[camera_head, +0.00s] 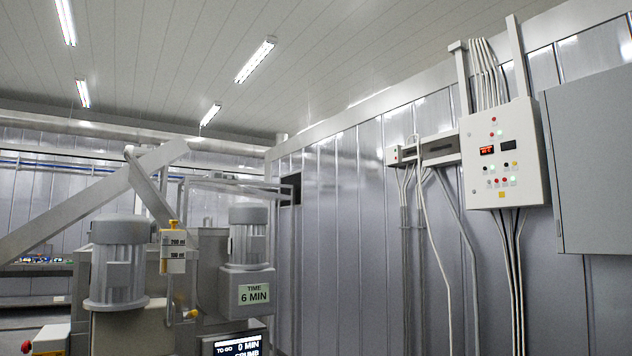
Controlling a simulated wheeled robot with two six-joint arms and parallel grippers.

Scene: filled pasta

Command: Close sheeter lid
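A grey machine (209,262) with two motors stands at the lower left. One motor (118,262) is on its left and the other (248,240) on its right. I cannot tell whether this is the sheeter, and I cannot make out a lid for certain. A long slanted grey beam (85,203) rises from the left edge to a point behind the machine, and a shorter bar (150,190) slopes down from near its top. Neither of my grippers shows in the head view.
A white control box (503,155) and a grey cabinet (590,160) hang on the right wall. The floor is mostly out of view.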

